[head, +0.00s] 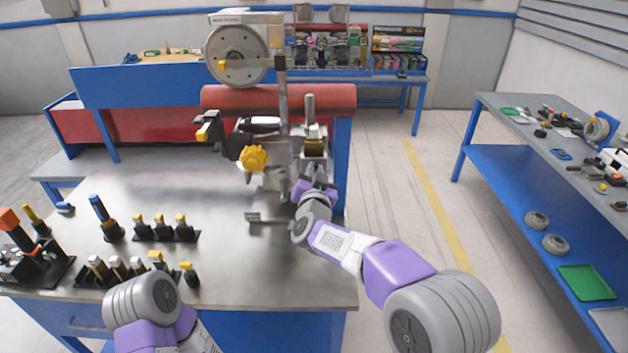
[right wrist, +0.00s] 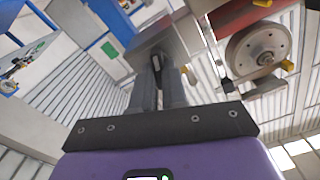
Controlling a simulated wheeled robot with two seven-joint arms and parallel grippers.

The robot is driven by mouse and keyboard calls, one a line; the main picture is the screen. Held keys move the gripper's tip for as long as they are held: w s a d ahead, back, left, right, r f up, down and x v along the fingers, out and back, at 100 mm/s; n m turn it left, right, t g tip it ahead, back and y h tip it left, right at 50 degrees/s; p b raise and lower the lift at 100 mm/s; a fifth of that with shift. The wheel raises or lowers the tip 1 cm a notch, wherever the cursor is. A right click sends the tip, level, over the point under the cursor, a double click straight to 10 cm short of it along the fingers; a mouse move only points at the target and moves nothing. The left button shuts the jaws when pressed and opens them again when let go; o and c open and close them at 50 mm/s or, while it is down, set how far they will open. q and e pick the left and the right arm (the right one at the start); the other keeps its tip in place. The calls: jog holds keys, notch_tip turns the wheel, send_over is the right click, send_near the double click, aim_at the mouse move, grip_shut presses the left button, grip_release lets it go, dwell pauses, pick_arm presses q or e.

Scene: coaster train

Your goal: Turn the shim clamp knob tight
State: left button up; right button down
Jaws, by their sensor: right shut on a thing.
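A machine with a large grey wheel (head: 237,55) stands at the back of the metal table. A yellow lobed knob (head: 254,158) is on its front, left of my right gripper (head: 318,185) and apart from it. In the right wrist view, my right gripper (right wrist: 159,78) is shut on a small dark part against a grey metal block (right wrist: 165,38). Its fingers hide most of this part, so I cannot tell for sure that it is the shim clamp knob. My left arm shows at the bottom left, but its gripper is out of view.
Several tools stand in black holders (head: 166,233) on the left of the metal table (head: 235,270). A flat grey piece (head: 268,218) sticks out near my right forearm. A red roller (head: 330,97) lies behind the machine. The table's front middle is clear.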

jog(key=shift+d+m+b, duration=0.15)
jog(key=shift+m+b, duration=2.15)
jog(key=shift+m, duration=1.2)
jog(key=shift+d+m+b, duration=0.1)
jog(key=shift+m+b, duration=2.15)
jog(key=shift+m, duration=1.25)
jog(key=c, duration=1.4)
grip_release()
jog(key=shift+o, duration=1.2)
jog(key=shift+w+a+f, duration=0.1)
jog(key=shift+f, duration=0.05)
jog(key=s, duration=0.7)
jog(key=shift+s+b, duration=0.3)
jog(key=shift+b, duration=0.05)
